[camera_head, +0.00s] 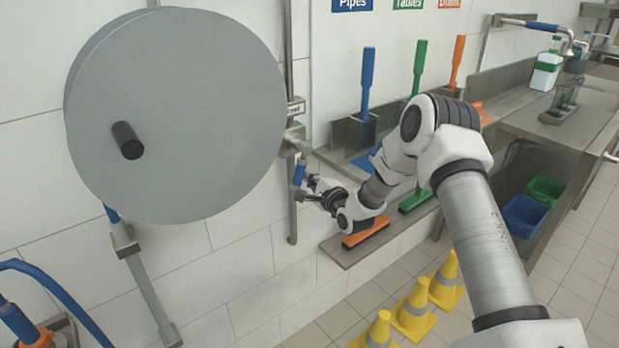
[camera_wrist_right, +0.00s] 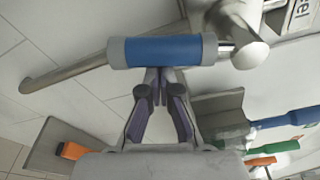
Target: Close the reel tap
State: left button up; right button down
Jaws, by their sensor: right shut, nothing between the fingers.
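The reel tap is a metal valve (camera_head: 296,140) on a wall pipe beside the large grey reel (camera_head: 200,110). Its blue lever handle (camera_head: 300,172) hangs downward in the head view. In the right wrist view the blue handle (camera_wrist_right: 165,50) has grey end collars and lies across the picture, with the valve (camera_wrist_right: 250,50) at its right. My right gripper (camera_head: 311,184) is just right of the handle. In the wrist view its fingertips (camera_wrist_right: 156,74) are together, empty, right at the handle's edge; I cannot tell whether they touch it. My left gripper is out of view.
Blue, green and orange brushes stand at a metal wall shelf (camera_head: 345,252) right of the tap. Yellow cones (camera_head: 412,312) stand on the floor below. A metal sink counter (camera_head: 540,125) is at the right. A blue hose (camera_head: 50,285) is at lower left.

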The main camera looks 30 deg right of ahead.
aim_at(295, 178)
jog(key=a+m+b, duration=0.2)
jog(key=m+b, duration=0.1)
jog(key=a+m+b, duration=0.2)
jog(key=shift+s+r+g+y, duration=0.15)
jog(key=shift+r+g+y, duration=0.15)
jog(key=shift+r+y, duration=0.1)
jog(key=shift+m, duration=0.8)
jog(key=a+r, duration=0.1)
jog(key=a+r+b, duration=0.1)
jog(key=r, duration=0.1)
jog(key=a+r+b, duration=0.1)
jog(key=shift+s+a+r, duration=0.1)
jog(key=shift+a+r, duration=0.15)
jog(key=shift+r, duration=0.35)
jog(key=shift+d+f+b, duration=0.1)
jog(key=shift+b, duration=0.25)
